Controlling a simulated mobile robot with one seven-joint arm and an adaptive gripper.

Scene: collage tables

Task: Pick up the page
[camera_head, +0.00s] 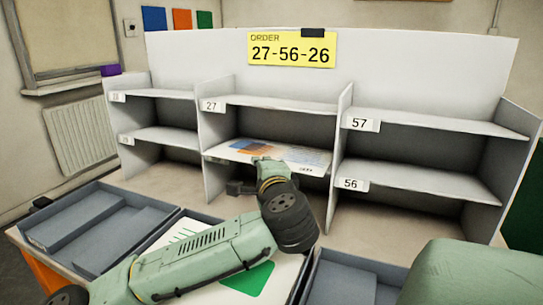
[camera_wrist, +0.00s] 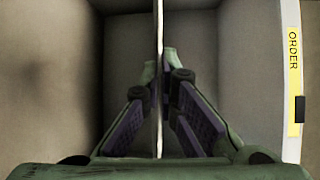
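A page (camera_head: 300,154) with blue and orange print lies on the lower board of the middle shelf column. In the wrist view, a thin pale sheet edge (camera_wrist: 158,30) runs upright down the middle, seen edge-on. My gripper (camera_head: 261,163) is at the front edge of that board. In the wrist view its fingers (camera_wrist: 160,75) come together on either side of the thin edge, tips close against it. It looks shut on the page. I cannot tell whether the board is also between the fingers.
A yellow order sign (camera_head: 291,50) reading 27-56-26 tops the shelf unit. Dividers (camera_head: 216,130) stand close on both sides of the middle column, and an upper board (camera_head: 275,103) lies above. Grey trays (camera_head: 90,225) stand in front.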

